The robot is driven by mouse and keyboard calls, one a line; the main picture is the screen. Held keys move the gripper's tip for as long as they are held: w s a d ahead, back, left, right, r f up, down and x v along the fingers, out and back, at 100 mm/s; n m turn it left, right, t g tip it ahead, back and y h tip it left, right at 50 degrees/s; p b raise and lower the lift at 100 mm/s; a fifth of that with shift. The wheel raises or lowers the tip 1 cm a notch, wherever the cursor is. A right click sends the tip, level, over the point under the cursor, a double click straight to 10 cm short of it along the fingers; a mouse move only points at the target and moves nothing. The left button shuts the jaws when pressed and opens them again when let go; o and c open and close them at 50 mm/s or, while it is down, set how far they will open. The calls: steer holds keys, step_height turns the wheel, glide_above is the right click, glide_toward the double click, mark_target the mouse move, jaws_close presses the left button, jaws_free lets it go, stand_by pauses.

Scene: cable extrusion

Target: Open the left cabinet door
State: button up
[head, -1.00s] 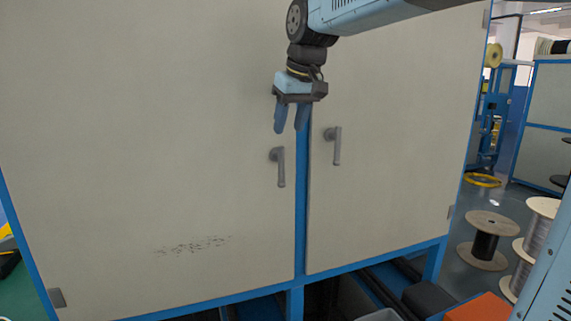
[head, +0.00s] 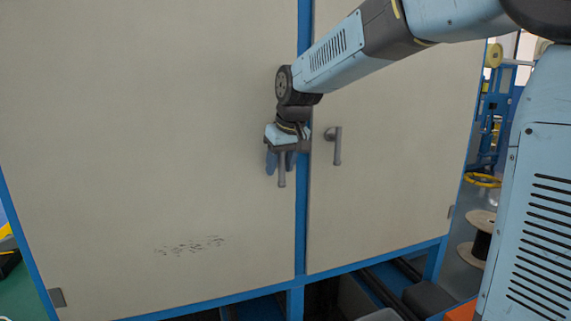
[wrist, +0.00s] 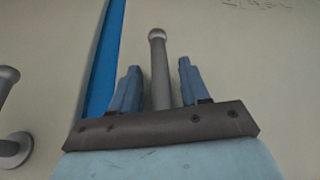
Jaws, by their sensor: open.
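The left cabinet door (head: 150,120) is a beige panel, closed against the blue frame post. Its grey lever handle (head: 282,180) hangs down near the door's right edge; its upper part is hidden behind my gripper. My gripper (head: 280,170) is at this handle with its blue fingers open. In the wrist view the handle (wrist: 159,75) stands between the two fingers of my gripper (wrist: 157,90), with a visible gap on each side. The fingers do not close on it.
The right door (head: 390,150) is closed, with its own grey handle (head: 335,145) close to the right of my gripper. The blue post (head: 301,230) runs between the doors. A cable spool (head: 480,240) stands on the floor at the right.

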jaws_close()
stand_by(0.4)
